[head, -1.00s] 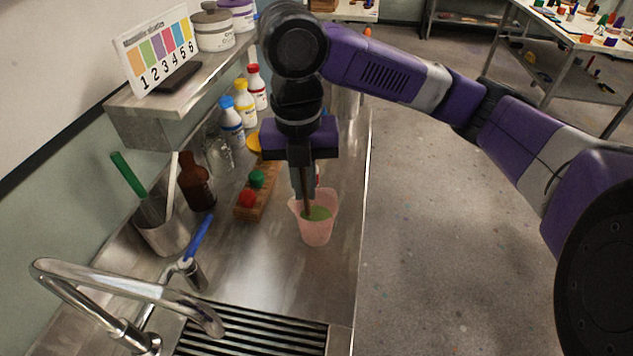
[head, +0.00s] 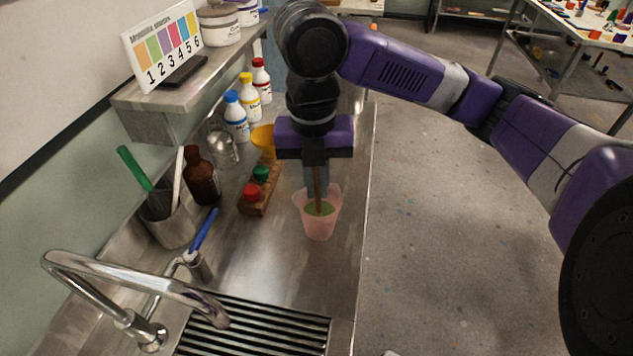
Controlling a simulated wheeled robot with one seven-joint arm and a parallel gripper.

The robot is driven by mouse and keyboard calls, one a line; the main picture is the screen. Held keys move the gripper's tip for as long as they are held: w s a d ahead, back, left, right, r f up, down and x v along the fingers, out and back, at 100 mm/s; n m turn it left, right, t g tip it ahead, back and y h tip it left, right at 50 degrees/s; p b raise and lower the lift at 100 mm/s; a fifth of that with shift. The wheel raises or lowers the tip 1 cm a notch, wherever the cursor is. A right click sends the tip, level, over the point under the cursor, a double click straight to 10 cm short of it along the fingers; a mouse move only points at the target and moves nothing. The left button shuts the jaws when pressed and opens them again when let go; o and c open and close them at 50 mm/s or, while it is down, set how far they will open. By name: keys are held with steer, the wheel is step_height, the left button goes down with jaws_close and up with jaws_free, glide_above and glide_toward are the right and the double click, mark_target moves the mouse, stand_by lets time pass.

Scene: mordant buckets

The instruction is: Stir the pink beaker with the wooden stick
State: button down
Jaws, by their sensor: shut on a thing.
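The pink beaker (head: 319,226) stands upright on the steel counter, right of the wooden rack. It is translucent and holds a green substance. My gripper (head: 316,178) is above the beaker, pointing down, shut on the wooden stick (head: 317,192). The stick hangs nearly upright with its lower part inside the beaker, reaching the green contents. Its tip is hidden in them.
A wooden rack (head: 270,190) with red and green caps, a brown bottle (head: 202,177) and a metal cup (head: 170,226) with tools stand to the left. The faucet (head: 130,275) and drain grate (head: 255,328) are in front. The counter's right edge is close to the beaker.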

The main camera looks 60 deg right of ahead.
step_height(320, 180, up, 10)
steer(key=a+p, duration=0.2)
steer(key=p, duration=0.7)
steer(key=shift+s, duration=0.35)
step_height(320, 180, up, 11)
steer(key=p, duration=0.2)
stand_by(0.9)
stand_by(0.5)
